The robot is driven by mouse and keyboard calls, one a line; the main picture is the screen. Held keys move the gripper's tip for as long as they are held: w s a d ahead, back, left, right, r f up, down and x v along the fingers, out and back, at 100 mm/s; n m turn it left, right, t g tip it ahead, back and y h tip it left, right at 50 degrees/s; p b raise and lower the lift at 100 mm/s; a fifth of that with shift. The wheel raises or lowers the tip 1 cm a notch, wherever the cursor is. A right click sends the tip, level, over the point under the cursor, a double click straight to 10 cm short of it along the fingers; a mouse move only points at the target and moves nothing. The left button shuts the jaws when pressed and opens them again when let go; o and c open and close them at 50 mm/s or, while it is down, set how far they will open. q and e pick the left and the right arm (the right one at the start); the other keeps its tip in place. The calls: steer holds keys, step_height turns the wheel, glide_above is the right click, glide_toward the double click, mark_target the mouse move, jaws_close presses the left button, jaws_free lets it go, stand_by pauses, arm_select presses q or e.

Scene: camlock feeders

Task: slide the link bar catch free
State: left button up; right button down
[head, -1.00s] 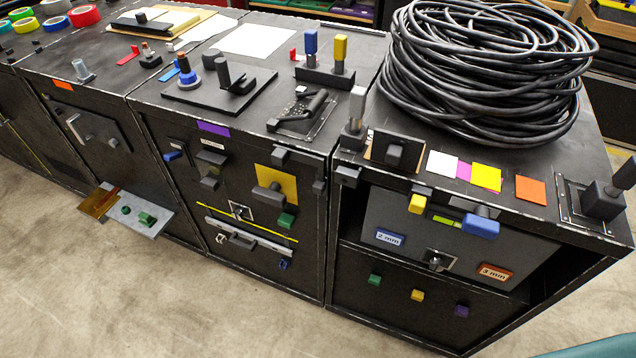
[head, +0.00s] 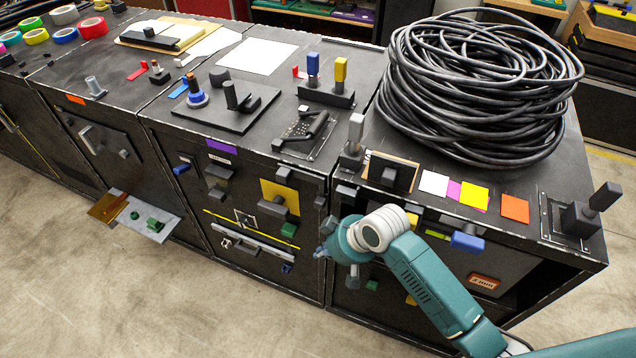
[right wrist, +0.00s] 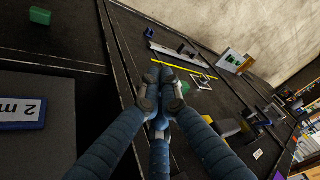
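The long pale metal bar (head: 255,253) lies across the lower front of the middle cabinet, under a yellow line. A small square plate with a dark knob (head: 245,218) sits above it; which part is the link bar catch I cannot tell. In the right wrist view the bar (right wrist: 172,50) and the plate (right wrist: 203,82) lie beyond the fingertips. My right gripper (head: 325,240) is in front of the gap between the middle and right cabinets. In the right wrist view its fingers (right wrist: 161,92) are together and hold nothing visible. My left gripper is in neither current view.
A green block (head: 288,230) and yellow plate (head: 272,187) stand out from the middle cabinet's front. A metal shelf (head: 128,208) juts out at left. The floor in front is clear.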

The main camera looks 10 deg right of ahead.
steer(key=a+r+n+p, duration=0.1)
steer(key=a+r+n, duration=0.3)
steer(key=r, duration=1.1)
step_height(320, 180, up, 16)
steer(key=n+g+h, duration=0.2)
glide_above(318, 202)
steer(key=s+d, duration=0.2)
steer(key=d, duration=0.1)
steer(key=p+x, duration=0.3)
steer(key=x, duration=0.9)
steer(key=shift+a+f+p, duration=0.25)
steer(key=shift+f+p, duration=0.1)
steer(key=shift+p, duration=0.05)
steer(key=shift+f+y, duration=0.3)
steer(key=shift+f, duration=0.4)
